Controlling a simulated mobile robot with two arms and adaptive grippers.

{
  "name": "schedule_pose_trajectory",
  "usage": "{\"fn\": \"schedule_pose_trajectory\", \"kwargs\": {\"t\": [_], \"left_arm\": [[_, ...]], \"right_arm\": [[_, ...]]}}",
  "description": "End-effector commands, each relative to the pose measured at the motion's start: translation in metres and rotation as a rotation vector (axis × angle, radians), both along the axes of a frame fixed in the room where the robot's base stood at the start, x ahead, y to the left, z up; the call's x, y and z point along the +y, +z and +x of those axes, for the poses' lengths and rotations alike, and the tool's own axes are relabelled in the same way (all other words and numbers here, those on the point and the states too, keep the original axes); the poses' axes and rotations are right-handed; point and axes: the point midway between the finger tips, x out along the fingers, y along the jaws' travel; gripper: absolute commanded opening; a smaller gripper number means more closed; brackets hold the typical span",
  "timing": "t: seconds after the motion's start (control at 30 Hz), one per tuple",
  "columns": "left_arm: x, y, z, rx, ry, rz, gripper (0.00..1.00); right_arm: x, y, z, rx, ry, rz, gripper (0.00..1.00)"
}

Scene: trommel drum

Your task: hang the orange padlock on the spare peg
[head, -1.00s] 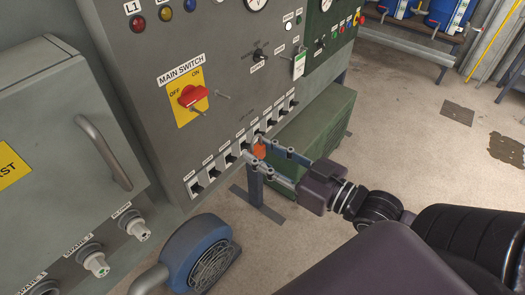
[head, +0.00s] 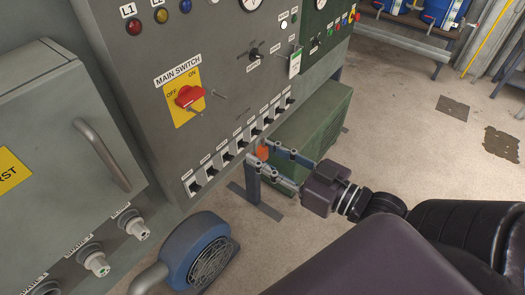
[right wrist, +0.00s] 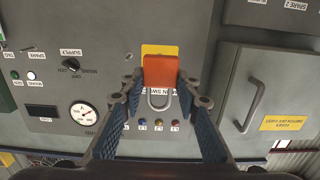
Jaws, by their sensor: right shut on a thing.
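The orange padlock (head: 262,151) is held between the fingertips of my right gripper (head: 272,168), in front of the lower part of the grey panel. In the right wrist view, which shows the panel upside down, the padlock (right wrist: 160,71) sits between the two fingers, its metal shackle pointing to the picture's bottom. The gripper is shut on its body. A small bare metal peg (head: 217,94) sticks out of the panel just right of the red main switch (head: 188,97). The padlock is apart from it, lower and to the right. My left gripper is out of view.
A row of black breaker switches (head: 239,146) runs along the panel's lower edge, close to the padlock. A white-green tag (head: 295,62) hangs at the upper right. The grey box (head: 60,130) juts out at left.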

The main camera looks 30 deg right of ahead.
Motion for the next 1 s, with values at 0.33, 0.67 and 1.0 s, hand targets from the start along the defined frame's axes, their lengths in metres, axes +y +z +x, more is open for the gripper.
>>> {"fn": "schedule_pose_trajectory", "kwargs": {"t": [0.33, 0.67, 1.0], "left_arm": [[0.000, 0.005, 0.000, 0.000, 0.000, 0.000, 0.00], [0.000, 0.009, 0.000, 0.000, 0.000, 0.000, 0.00], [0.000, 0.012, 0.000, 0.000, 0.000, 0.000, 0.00]], "right_arm": [[-0.003, 0.001, -0.010, 0.001, 0.000, 0.000, 0.02], [-0.007, 0.001, -0.019, 0.000, 0.000, -0.001, 0.02], [-0.009, 0.001, -0.026, 0.000, 0.001, -0.001, 0.02]]}}
